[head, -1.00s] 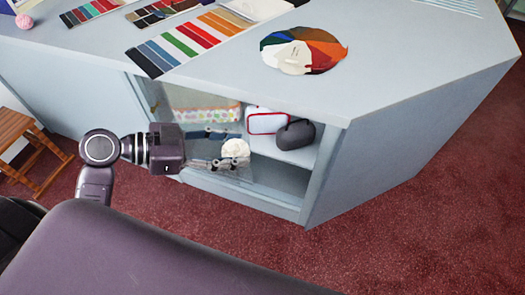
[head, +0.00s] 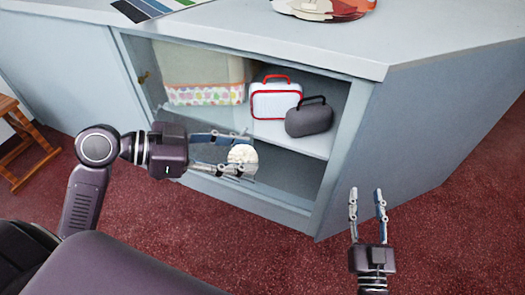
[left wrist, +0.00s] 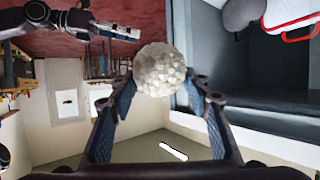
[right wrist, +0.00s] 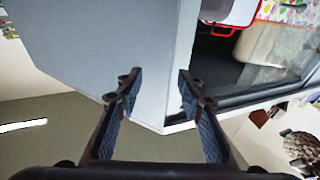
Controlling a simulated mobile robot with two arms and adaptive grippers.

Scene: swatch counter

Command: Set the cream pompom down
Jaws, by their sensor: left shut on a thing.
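The cream pompom (head: 243,155) is a small pale ball between the fingertips of my left gripper (head: 238,152). My left gripper is shut on it and holds it in front of the open cabinet. In the left wrist view the pompom (left wrist: 160,70) looks round and knobbly, gripped at its sides near the fingertips. My right gripper (head: 367,195) is open and empty, in front of the cabinet's right side panel. It also shows open in the right wrist view (right wrist: 157,82).
The cabinet shelf (head: 285,137) holds a white box with red trim (head: 275,100), a dark grey case (head: 310,118) and a beige bag with a patterned band (head: 203,80). The lower compartment (head: 285,180) looks empty. A wooden stool (head: 25,150) stands at left.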

